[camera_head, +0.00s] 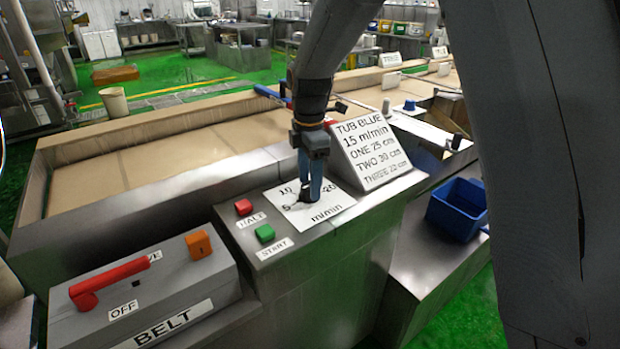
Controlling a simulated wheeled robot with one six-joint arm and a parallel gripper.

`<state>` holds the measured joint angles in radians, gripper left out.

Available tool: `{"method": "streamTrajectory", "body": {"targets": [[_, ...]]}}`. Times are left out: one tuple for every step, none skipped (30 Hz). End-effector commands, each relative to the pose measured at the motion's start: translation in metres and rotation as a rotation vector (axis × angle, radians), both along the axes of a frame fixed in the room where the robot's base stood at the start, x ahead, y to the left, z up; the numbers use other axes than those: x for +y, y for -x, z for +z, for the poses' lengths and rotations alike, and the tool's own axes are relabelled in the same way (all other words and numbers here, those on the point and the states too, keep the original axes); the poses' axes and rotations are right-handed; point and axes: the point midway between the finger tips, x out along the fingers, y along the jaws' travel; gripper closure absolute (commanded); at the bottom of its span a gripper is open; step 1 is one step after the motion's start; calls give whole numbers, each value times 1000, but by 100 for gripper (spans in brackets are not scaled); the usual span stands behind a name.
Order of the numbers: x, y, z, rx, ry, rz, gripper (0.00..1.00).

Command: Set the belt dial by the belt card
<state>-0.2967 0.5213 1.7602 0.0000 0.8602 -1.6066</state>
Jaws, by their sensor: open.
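The belt card (368,150) stands tilted behind the dial panel and reads "TUB BLUE, 15 m/min, ONE 25 cm, TWO 30 cm", with a THREE line whose number is hard to read. The belt dial's white scale plate (325,212) lies on the metal console and shows 5, 10, 20 and m/min. My gripper (311,195) points down over the middle of the plate, with its fingers around or just at the dial knob. The gripper is open. The knob and its pointer are mostly hidden behind the fingers, so its setting cannot be read.
A red button (243,207) and a green START button (264,233) sit left of the dial. A grey BELT box (150,290) with a red handle (105,282) is at lower left. A blue tub (457,208) stands at right. The long belt (190,150) runs behind.

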Motion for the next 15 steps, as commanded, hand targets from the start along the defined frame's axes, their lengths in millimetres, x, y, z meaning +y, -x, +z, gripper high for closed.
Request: {"method": "streamTrajectory", "body": {"targets": [[0,0,0,0,0,0,45],[0,0,0,0,0,0,45],[0,0,0,0,0,0,45],[0,0,0,0,0,0,45],[0,0,0,0,0,0,45],[0,0,0,0,0,0,50],[0,0,0,0,0,-1,55],[0,0,0,0,0,-1,60],[0,0,0,0,0,-1,67],[0,0,0,0,0,-1,72],[0,0,0,0,0,-1,77],[0,0,0,0,0,-1,84],[0,0,0,0,0,-1,86],[0,0,0,0,0,-1,86],[0,0,0,0,0,-1,86]]}}
